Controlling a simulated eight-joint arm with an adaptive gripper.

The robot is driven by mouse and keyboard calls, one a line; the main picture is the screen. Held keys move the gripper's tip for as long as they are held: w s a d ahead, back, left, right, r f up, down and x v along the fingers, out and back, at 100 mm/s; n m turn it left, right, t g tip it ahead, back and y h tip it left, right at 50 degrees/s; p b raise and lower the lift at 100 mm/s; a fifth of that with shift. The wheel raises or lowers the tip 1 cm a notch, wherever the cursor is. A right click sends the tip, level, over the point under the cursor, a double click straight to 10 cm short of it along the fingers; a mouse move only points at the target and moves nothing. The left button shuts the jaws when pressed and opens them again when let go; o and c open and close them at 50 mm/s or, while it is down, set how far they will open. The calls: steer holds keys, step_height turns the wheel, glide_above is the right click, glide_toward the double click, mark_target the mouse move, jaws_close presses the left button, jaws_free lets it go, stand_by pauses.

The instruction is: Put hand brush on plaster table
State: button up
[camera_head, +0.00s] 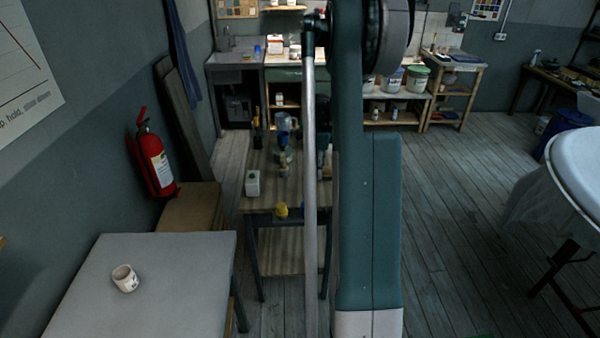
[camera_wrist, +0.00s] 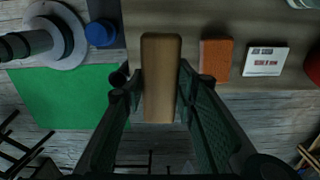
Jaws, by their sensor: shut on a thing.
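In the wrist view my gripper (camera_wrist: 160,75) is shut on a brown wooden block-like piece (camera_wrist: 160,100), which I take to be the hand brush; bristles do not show. It hangs at the edge of a brown wooden surface (camera_wrist: 190,18), with grey floorboards below. I cannot tell whether it touches that surface. In the head view my gripper and the brush are not seen, and my arm hides part of the scene. I cannot tell for sure which table is the plaster table.
In the wrist view, a reddish block (camera_wrist: 215,58), a white labelled box (camera_wrist: 265,62) and a blue lid (camera_wrist: 101,33) lie near the brush. A green panel (camera_wrist: 65,95) is at left. In the head view, a grey table (camera_head: 160,300) bears a cup (camera_head: 125,278).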

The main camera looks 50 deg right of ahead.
steer(key=shift+f, duration=2.95)
steer(key=shift+f, duration=0.1)
steer(key=shift+f, duration=1.75)
steer(key=shift+f+b, duration=0.15)
steer(key=shift+b, duration=0.25)
steer(key=o, duration=0.9)
steer(key=shift+r, duration=0.2)
step_height(320, 180, up, 12)
steer(key=shift+f+p, duration=0.1)
steer(key=shift+p, duration=0.35)
